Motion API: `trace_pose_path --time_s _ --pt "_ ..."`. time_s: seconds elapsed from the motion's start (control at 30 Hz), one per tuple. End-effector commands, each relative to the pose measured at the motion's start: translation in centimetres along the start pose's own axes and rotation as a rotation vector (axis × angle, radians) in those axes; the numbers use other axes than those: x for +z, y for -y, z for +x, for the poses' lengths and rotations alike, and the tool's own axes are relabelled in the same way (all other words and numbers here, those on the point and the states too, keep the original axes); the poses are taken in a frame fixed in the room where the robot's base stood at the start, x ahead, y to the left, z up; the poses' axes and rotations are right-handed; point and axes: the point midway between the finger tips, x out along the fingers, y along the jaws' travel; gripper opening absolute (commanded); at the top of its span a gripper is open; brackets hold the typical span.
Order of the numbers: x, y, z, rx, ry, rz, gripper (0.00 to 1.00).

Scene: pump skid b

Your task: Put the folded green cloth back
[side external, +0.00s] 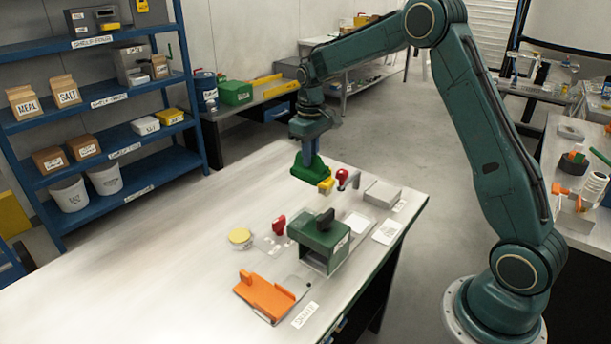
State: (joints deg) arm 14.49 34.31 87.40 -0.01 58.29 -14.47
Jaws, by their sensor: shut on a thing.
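My gripper (310,155) is above the far part of the white workbench, pointing down. It is shut on the folded green cloth (301,172), which bulges out below and beside the blue fingers. The cloth appears to hang above the bench, but this single view does not make the gap clear. The part of the cloth between the fingers is hidden.
The workbench (160,260) is clear on its left. Close by the cloth are a yellow block (326,186) and a red-knobbed part (342,176). Nearer stand a green housing (319,242), a red handle (279,225), a yellow disc (240,236) and an orange bracket (266,296).

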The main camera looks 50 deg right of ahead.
Motion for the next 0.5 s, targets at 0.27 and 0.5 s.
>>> trace_pose_path --time_s 0.27,0.5 --pt "0.1 0.0 5.5 -0.001 0.004 0.0 0.0" --pt "0.0 0.0 8.8 0.0 0.001 0.0 0.0"
